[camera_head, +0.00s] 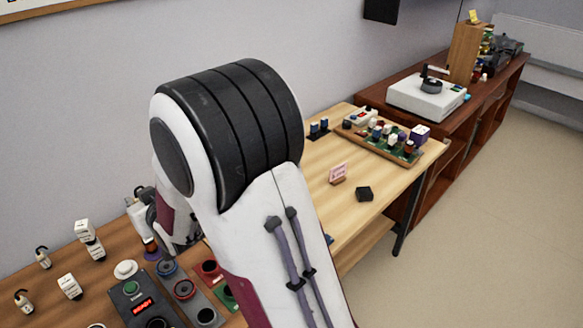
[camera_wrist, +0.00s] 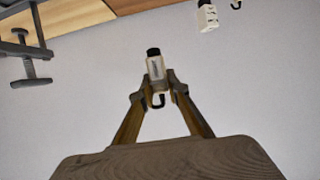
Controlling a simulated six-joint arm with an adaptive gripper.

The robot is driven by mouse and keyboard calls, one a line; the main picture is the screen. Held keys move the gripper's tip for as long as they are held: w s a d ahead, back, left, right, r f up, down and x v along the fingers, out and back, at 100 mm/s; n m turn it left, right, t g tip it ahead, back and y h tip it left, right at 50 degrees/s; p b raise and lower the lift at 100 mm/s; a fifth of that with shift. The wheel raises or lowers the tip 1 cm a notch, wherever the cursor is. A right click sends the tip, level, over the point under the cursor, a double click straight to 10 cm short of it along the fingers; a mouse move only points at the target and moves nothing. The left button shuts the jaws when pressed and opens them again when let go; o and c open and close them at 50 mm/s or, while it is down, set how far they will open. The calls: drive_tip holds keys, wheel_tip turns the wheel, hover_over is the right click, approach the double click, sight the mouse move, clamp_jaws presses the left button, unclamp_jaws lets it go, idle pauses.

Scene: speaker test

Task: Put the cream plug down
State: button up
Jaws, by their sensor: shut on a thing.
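In the wrist view, my gripper (camera_wrist: 157,84) is shut on a small cream plug (camera_wrist: 154,66) with a dark label and a black end. The black end points to the top of the picture, and a dark hook shows below the body, between the fingers. A plain grey surface fills the background behind it. In the head view, my arm covers much of the left bench, and I cannot make out the held plug clearly there.
Left on the brown bench stand a cream piece with a dark hook (camera_head: 43,258), white labelled blocks (camera_head: 70,287), a test box (camera_head: 136,301) with a red display and several coloured sockets (camera_head: 184,289). A pink sign (camera_head: 338,173) and dark block (camera_head: 364,194) sit on the lighter table.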

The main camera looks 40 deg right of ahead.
drive_tip(key=w+d, duration=1.4)
drive_tip(key=d, duration=0.4)
drive_tip(key=s+d+f, duration=0.1)
drive_tip(key=d+f, duration=0.4)
drive_tip(key=d, duration=0.5)
drive_tip(key=d+f, duration=0.5)
drive_tip(key=d, duration=0.4)
drive_tip(key=shift+s+d, duration=0.35)
drive_tip(key=shift+f, duration=0.15)
drive_tip(key=shift+f, duration=3.05)
drive_tip(key=shift+f, duration=1.9)
